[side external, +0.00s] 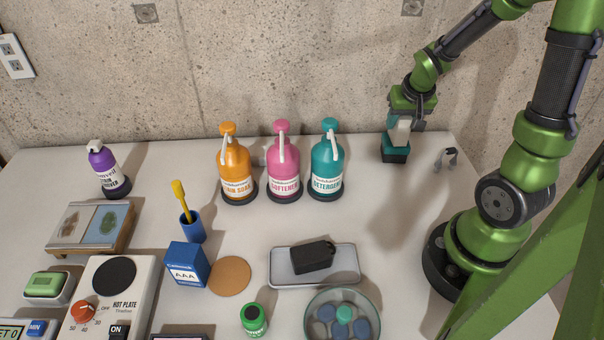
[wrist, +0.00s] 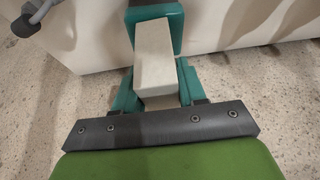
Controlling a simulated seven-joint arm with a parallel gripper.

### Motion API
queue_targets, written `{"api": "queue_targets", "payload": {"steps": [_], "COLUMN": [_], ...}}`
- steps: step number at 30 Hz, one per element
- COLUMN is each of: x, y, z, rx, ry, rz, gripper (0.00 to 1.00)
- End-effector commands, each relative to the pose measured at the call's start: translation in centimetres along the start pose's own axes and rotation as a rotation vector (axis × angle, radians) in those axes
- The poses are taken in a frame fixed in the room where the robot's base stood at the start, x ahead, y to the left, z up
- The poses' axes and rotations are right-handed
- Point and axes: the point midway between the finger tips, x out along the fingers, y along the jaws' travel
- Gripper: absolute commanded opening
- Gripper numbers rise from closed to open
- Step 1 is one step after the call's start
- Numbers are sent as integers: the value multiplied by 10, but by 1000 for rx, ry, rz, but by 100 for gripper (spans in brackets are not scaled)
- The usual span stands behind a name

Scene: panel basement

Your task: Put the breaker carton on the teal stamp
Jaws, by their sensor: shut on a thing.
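The breaker carton, a plain pale grey-white box (side external: 401,133), is upright between the fingers of my gripper (side external: 404,121) at the back right of the table. In the wrist view the carton (wrist: 154,58) sits between the two teal fingers of my gripper (wrist: 157,90), which is shut on it. The teal stamp (side external: 395,154), a teal block with a dark base, stands directly below the carton. Part of it shows past the carton in the wrist view (wrist: 155,15). The carton's lower end appears to meet the stamp's top, but I cannot tell whether its weight rests there.
A teal detergent bottle (side external: 327,165) stands left of the stamp, beside pink (side external: 284,170) and orange (side external: 236,170) bottles. A small grey clip-like thing (side external: 446,157) lies to the right, near the table's edge. A metal tray (side external: 345,279) holds a black block. Table between is clear.

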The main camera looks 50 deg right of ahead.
Motion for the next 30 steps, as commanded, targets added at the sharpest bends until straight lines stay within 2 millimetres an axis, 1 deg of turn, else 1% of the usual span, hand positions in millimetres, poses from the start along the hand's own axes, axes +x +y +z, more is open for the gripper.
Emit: {"api": "queue_targets", "payload": {"steps": [1, 5, 13, 17, 20, 23, 30], "x": [0, 0, 0, -7, -19, -37, -87], "y": [0, 0, 0, 0, -1, -1, -1], "z": [0, 0, 0, -2, -2, -2, -2], "rx": [0, 0, -1, -2, -2, -1, -1], "ry": [-1, 0, 0, 3, 5, 8, 8], "rz": [0, 0, 0, -2, -3, -4, -4], "gripper": [45, 65, 66, 66, 66, 66, 66]}}
